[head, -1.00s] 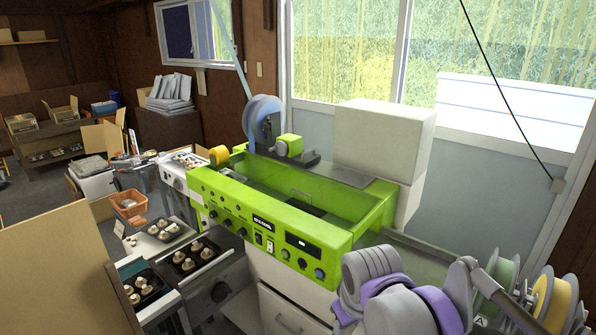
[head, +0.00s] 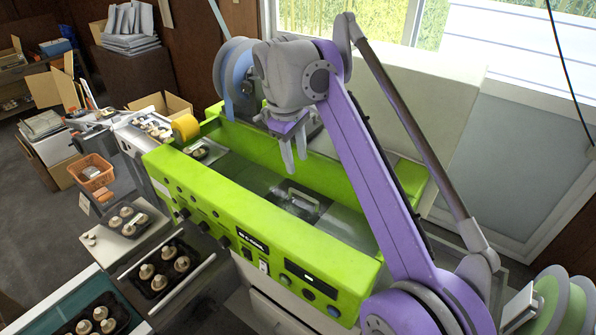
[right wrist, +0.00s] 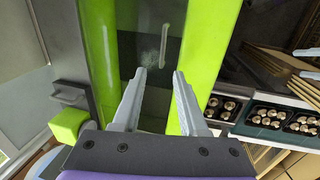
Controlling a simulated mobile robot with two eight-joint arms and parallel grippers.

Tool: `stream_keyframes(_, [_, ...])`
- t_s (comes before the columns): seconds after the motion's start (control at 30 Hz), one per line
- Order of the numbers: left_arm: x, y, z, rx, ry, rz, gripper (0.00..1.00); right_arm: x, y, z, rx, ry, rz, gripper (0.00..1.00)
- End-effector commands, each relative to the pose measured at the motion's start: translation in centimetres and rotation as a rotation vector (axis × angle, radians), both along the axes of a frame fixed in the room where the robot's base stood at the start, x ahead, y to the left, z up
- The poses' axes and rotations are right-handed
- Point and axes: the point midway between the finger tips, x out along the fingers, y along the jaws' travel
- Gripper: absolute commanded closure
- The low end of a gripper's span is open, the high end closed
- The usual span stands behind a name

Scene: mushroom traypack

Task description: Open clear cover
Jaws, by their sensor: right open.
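The clear cover (head: 255,184) lies flat inside the green packing machine (head: 205,192), apparently closed. Its pale bar handle (head: 297,195) sits near the middle of the machine's trough. It also shows in the right wrist view as an upright bar (right wrist: 165,45). My right gripper (head: 294,163) is open and empty, pointing down above the cover, just above the handle in the picture. In the right wrist view its two fingers (right wrist: 159,74) are apart, with the handle beyond the tips. My left gripper is not in view.
The machine's raised green walls surround the cover. A tray of mushrooms (head: 203,151) sits at the trough's left end. A film roll (head: 236,75) stands behind, and a large white box (head: 440,90) is at the back right. More mushroom trays (head: 160,270) stand at lower left.

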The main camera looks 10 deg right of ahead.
Motion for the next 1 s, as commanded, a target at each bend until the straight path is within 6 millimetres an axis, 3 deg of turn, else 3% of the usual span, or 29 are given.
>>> stream_keyframes(0.6, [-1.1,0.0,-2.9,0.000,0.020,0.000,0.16,1.2,-1.3,-9.5,-0.001,0.001,0.000,0.58])
stream_keyframes(1.0, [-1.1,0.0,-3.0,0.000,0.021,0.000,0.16,1.4,-1.5,-10.5,0.000,0.000,0.000,0.58])
